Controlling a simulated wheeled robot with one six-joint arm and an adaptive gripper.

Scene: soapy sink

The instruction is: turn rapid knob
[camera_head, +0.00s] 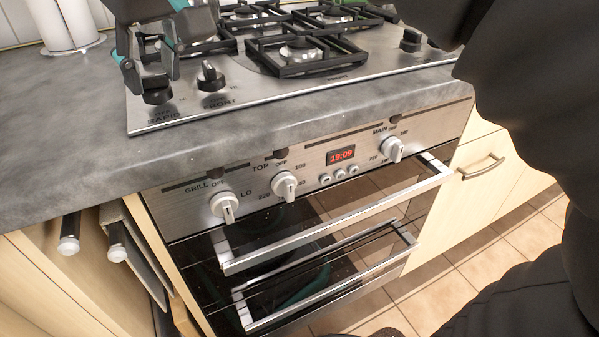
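The rapid knob (157,95) is a black knob at the front left corner of the steel hob (240,97), just above the printed word RAPID. My gripper (152,80) is over it, coming down from the top edge of the view. Its dark fingers with teal parts stand apart, one on the left and one on the right of the knob's upper part. The fingers hide some of the knob, and I cannot tell whether they touch it.
A similar black knob (210,77) stands close to the right of my gripper. Black pan supports (305,55) lie behind it. The grey worktop (60,120) is clear at left. Below are oven knobs (224,206) and oven door handles (340,222). A white cylinder (62,25) stands at back left.

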